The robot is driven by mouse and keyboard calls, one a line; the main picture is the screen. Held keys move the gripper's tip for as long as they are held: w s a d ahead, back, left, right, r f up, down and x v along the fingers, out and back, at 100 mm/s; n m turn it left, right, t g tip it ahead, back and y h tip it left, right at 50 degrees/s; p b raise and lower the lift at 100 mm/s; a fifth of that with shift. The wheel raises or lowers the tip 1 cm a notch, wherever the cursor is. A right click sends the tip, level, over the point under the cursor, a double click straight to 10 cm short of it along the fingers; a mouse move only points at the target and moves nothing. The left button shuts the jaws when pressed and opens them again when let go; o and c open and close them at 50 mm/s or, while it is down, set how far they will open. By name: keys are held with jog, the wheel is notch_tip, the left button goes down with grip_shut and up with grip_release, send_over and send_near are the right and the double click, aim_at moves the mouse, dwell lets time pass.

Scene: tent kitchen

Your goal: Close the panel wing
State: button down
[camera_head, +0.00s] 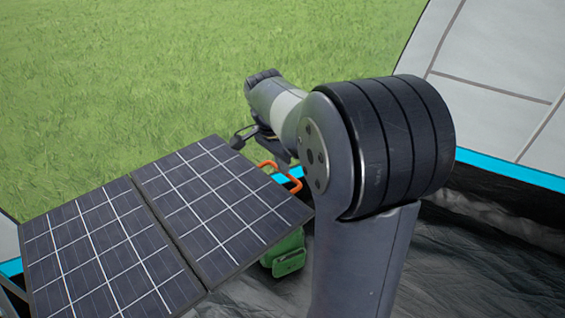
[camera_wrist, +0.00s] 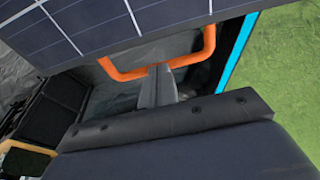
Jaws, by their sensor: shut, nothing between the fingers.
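The solar panel has two dark gridded wings, a left wing (camera_head: 105,250) and a right wing (camera_head: 220,205), which lie spread side by side with a seam between them. An orange handle (camera_head: 292,183) sticks out at the right wing's far right edge. My gripper (camera_head: 281,158) is beside this handle, partly hidden by my arm. In the wrist view, my gripper (camera_wrist: 158,72) is shut and empty, its tips overlapping the orange handle (camera_wrist: 190,60) below the panel's edge (camera_wrist: 130,42). I cannot tell whether they touch it.
A green object (camera_head: 288,252) stands below the right wing. A dark case (camera_wrist: 50,110) is at the left in the wrist view. The tent's grey wall (camera_head: 500,65) and blue edge strip (camera_head: 510,170) are at the right. Grass (camera_head: 150,80) lies open beyond.

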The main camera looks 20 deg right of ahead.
jog(key=s+a+f+g+y+b, duration=0.1)
jog(key=a+f+g+y+b, duration=0.2)
jog(key=f, duration=0.8)
jog(key=s+a+f+y+b, duration=0.1)
jog(key=a+f+y+b, duration=0.3)
jog(key=f, duration=0.8)
jog(key=s+a+f+g+y+b, duration=0.1)
jog(key=s+a+f+y+b, duration=0.1)
jog(key=a, duration=0.5)
jog(key=s+a+f+g+y+b, duration=0.1)
jog(key=s+a+f+y+b, duration=0.2)
jog(key=a+f+y, duration=0.4)
jog(key=shift+s+a+f+b, duration=0.15)
jog(key=shift+a+f+b, duration=0.2)
jog(key=shift+f+b, duration=0.35)
jog(key=shift+r, duration=0.1)
